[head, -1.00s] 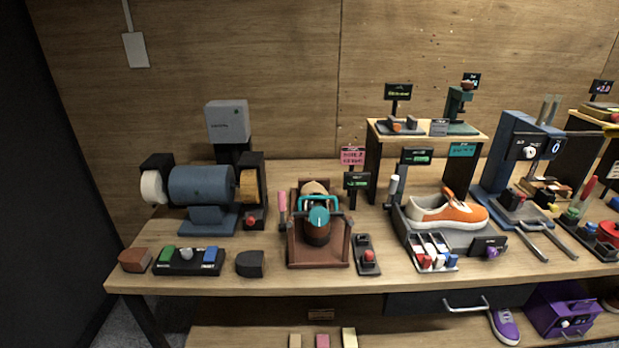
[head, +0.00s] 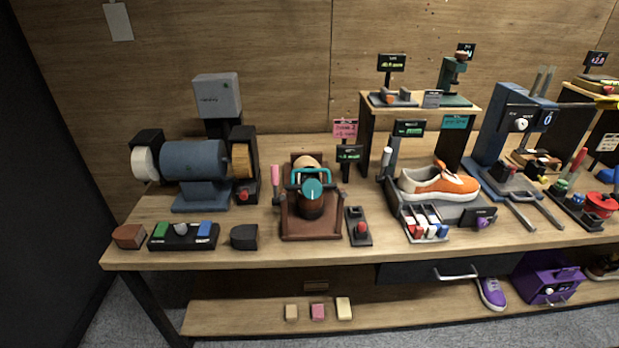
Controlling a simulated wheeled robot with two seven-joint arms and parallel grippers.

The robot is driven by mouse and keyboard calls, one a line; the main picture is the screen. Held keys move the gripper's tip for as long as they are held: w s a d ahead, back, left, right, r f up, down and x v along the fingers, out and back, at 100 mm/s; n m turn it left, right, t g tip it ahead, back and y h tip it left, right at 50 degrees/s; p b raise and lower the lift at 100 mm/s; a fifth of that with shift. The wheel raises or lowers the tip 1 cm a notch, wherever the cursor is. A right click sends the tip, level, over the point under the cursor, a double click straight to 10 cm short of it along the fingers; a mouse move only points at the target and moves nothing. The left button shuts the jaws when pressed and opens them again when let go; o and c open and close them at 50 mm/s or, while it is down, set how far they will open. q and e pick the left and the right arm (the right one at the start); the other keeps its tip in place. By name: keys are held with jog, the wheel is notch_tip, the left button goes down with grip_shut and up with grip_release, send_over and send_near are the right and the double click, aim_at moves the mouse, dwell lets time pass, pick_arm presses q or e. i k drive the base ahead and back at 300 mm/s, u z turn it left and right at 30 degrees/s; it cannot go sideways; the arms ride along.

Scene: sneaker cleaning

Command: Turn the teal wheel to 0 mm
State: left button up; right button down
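The teal wheel (head: 312,189) is a round disc on the front of a brown, tray-like fixture (head: 312,229) on the bench. A teal frame (head: 296,178) stands around its top. A small dark display with green text (head: 349,154) stands just behind to the right; its reading is too small to make out. A pink sign (head: 344,130) stands above it. Neither of my grippers is in the head view, and nothing touches the wheel.
A blue bench grinder (head: 194,162) stands to the left. A block with colored buttons (head: 183,237) and a red-button box (head: 359,230) sit near the front edge. An orange sneaker (head: 438,183) stands to the right. A lower shelf (head: 240,315) holds small blocks.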

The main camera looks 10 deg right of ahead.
aim_at(311, 188)
jog(key=z, duration=0.45)
jog(key=k, duration=1.05)
jog(key=z, duration=0.75)
jog(key=i, duration=0.55)
jog(key=z, duration=0.2)
